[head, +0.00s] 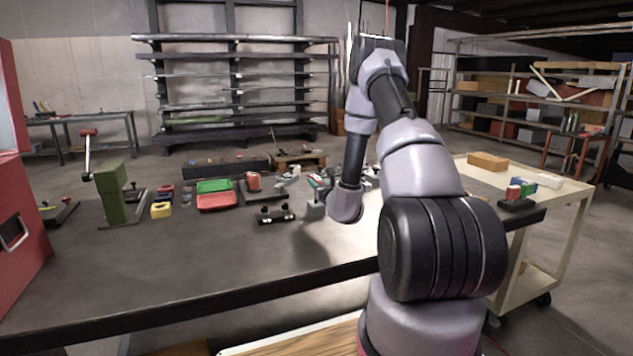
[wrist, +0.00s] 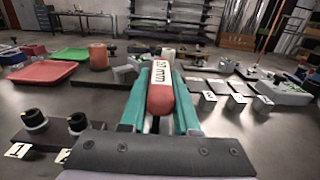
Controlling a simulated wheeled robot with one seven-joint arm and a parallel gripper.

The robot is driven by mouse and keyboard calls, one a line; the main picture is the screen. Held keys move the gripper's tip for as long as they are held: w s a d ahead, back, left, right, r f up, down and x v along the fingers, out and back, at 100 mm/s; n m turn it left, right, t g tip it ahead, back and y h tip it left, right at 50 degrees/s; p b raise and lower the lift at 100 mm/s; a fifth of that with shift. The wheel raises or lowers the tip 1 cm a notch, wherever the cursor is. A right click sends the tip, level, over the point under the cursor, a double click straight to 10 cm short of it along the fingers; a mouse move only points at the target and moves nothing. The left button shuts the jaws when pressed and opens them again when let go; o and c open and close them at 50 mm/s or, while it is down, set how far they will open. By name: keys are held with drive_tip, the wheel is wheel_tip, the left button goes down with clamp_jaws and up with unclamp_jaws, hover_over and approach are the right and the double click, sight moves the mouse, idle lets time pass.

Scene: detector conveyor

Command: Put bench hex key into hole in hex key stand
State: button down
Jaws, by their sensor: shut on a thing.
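My gripper (wrist: 160,72) shows in the wrist view with its teal fingers closed around a rounded red handle (wrist: 160,98). The handle has a white label with black "mm" lettering and points away from the camera; I take it to be the bench hex key. Its far end is hidden, so I cannot see any hex tip. In the head view my gripper is small and partly hidden behind my arm, over the bench. I cannot tell for sure which item is the hex key stand. A grey block (wrist: 280,92) stands at the right in the wrist view.
The dark bench (head: 200,255) is bare along its front. A red tray (head: 217,201), a green tray (head: 214,186), a green post (head: 111,190) and a black base with two knobs (head: 276,215) stand on it. A cart (head: 545,210) is at the right.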

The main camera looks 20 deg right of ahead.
drive_tip(key=c, duration=0.6)
unclamp_jaws()
drive_tip(key=shift+o, duration=0.2)
drive_tip(key=shift+s, duration=0.15)
drive_tip(key=s, duration=1)
drive_tip(key=shift+s, duration=0.3)
